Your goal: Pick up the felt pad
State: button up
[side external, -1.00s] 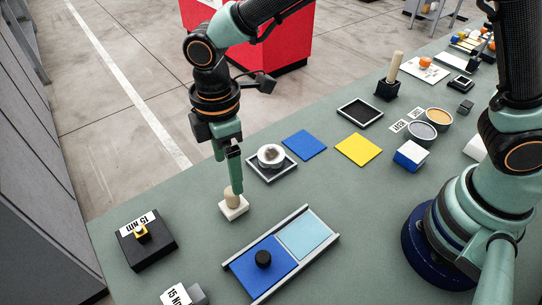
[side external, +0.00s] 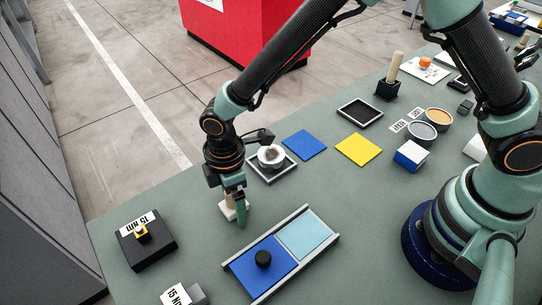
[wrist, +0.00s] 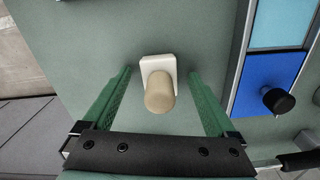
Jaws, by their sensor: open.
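The felt pad (side external: 226,211) looks like a small white block with a beige, rounded handle on the green table. In the wrist view the pad (wrist: 150,64) lies ahead with its handle pointing toward me. My gripper (side external: 237,207) is open and low over it, with one green finger in front of the pad in the side view. In the wrist view the fingers of my gripper (wrist: 161,76) stand left and right of the handle, with a gap on each side. My gripper partly hides the pad in the side view.
A railed track with a blue slider and black knob (side external: 263,259) lies right of the pad. A grey tray (side external: 273,174) with a round white item is close behind. The table around the pad is clear.

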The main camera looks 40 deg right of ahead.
grip_shut()
jog(key=shift+r, duration=0.15)
notch_tip(320, 180, up, 20)
dwell(0.6)
